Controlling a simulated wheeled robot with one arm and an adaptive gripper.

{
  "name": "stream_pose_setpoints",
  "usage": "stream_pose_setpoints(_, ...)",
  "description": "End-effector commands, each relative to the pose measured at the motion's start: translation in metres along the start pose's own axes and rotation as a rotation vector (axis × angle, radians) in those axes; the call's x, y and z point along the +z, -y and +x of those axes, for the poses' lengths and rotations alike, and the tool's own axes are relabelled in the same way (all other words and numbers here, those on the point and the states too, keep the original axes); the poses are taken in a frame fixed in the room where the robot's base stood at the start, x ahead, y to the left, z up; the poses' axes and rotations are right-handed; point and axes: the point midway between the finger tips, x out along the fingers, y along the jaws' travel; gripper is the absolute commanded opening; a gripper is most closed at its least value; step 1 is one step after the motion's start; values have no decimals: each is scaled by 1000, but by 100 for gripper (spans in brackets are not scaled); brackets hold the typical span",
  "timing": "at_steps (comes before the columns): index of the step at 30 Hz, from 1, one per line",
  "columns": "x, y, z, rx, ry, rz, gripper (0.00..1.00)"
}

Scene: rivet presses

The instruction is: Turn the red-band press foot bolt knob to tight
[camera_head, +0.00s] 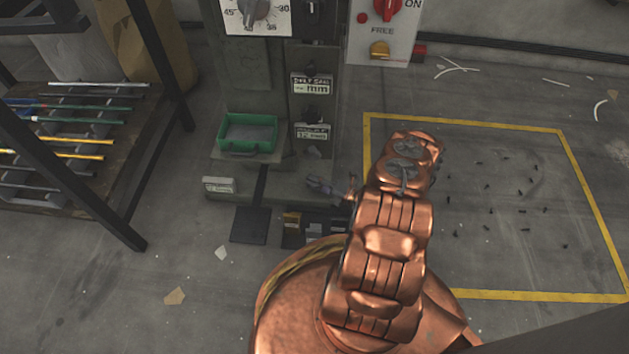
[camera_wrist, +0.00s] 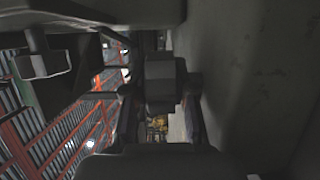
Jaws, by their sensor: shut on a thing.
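The press (camera_head: 262,100) stands upright at the top middle of the head view, with a low foot at the floor. I cannot make out a red band on it. In the wrist view a dark, blocky knob (camera_wrist: 160,75) sits between the two fingers of my gripper (camera_wrist: 160,100), close to a grey wall-like surface. My gripper is shut on this knob. Any tight mark or pointer on it is too dark to read.
A green tray (camera_head: 247,134) sits on the press ledge. A rack with coloured rods (camera_head: 70,140) stands at left. A yellow-lined floor area (camera_head: 500,210) at right holds only small dark bits. A panel with a red knob (camera_head: 386,8) is at the top.

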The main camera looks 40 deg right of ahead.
Motion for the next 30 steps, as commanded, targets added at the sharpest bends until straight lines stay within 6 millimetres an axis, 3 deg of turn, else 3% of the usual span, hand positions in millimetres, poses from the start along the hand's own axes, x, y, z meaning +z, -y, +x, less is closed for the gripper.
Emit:
stream_pose_setpoints(12, -1, 1, 2, 2, 182, 1, 0)
stream_pose_setpoints(30, -1, -1, 1, 3, 219, -1, 0)
